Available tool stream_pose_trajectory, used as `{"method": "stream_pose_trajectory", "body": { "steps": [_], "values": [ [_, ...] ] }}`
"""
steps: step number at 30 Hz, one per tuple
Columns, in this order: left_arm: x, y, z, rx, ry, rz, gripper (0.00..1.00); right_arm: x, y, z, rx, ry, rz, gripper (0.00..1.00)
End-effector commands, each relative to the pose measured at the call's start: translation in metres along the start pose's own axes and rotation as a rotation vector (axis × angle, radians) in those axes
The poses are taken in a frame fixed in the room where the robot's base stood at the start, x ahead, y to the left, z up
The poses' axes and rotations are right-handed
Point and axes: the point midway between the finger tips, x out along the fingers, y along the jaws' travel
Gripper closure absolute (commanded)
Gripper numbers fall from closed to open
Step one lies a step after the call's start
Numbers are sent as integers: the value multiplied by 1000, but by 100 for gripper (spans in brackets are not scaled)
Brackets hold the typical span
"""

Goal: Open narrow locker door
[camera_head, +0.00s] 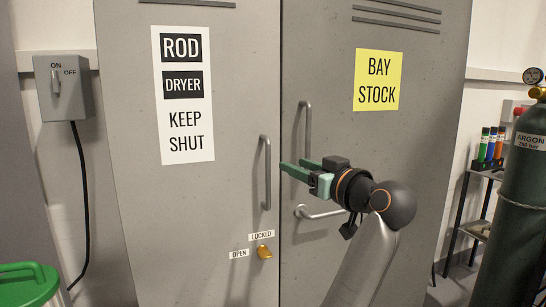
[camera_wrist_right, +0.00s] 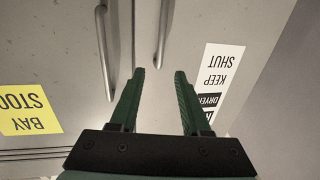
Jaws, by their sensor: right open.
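Two grey locker doors stand side by side: the left door (camera_head: 225,60) is signed "ROD DRYER KEEP SHUT", the right door (camera_head: 330,75) "BAY STOCK". They look similar in width. The left door has a vertical bar handle (camera_head: 266,172); the right door has another (camera_head: 307,130). Both are closed. My right gripper (camera_head: 290,169) is open in front of the seam, between the handles. In the wrist view, its fingers (camera_wrist_right: 159,72) point toward the left door's handle (camera_wrist_right: 161,35), and the right door's handle (camera_wrist_right: 104,50) lies outside them. No grasp shows. My left gripper is not in view.
A brass knob (camera_head: 264,252) with "LOCKED" and "OPEN" labels sits low on the left door. A metal lever (camera_head: 318,213) is partly behind my arm. A switch box (camera_head: 63,87) is left; a green-lidded bin (camera_head: 25,275) is lower left; a gas cylinder (camera_head: 520,200) stands right.

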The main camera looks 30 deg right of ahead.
Motion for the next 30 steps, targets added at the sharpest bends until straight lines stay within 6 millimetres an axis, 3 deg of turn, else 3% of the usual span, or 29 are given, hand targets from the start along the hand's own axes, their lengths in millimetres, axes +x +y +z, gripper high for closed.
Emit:
{"method": "stream_pose_trajectory", "body": {
  "steps": [18, 24, 30],
  "values": [
    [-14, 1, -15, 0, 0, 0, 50, 102, -1, 0, 2, -4, -2, 53],
    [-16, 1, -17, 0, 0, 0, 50, 119, 0, 0, 2, -2, 0, 53],
    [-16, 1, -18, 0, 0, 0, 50, 122, 0, 1, 0, -1, 1, 53]
  ]
}}
